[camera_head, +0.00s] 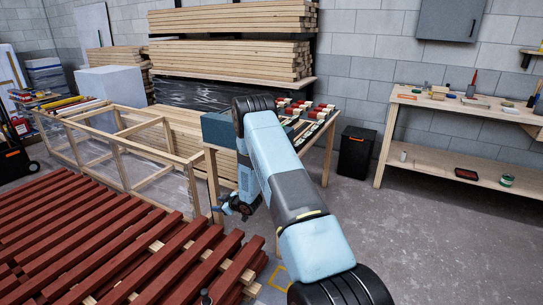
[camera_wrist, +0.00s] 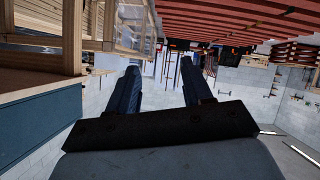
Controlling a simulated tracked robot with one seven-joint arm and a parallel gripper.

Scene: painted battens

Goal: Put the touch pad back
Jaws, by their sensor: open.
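I cannot pick out the touch pad for certain in either view. A small dark flat item with a reddish top (camera_head: 467,174) lies on the lower shelf of the right bench, but it is too small to identify. A small dark object (camera_head: 206,298) shows at the bottom edge by the red battens, also unclear. My gripper (camera_head: 226,209) hangs low in front of the middle workbench, beyond the red battens. In the wrist view my gripper (camera_wrist: 158,82) has its two fingers spread, with nothing between them.
Red painted battens (camera_head: 100,235) lie in rows at the lower left. A wooden frame (camera_head: 125,160) stands behind them. A workbench (camera_head: 328,140) with small red and dark items is beyond my arm. A black bin (camera_head: 356,152) and a bench (camera_head: 440,103) stand right. Floor at right is clear.

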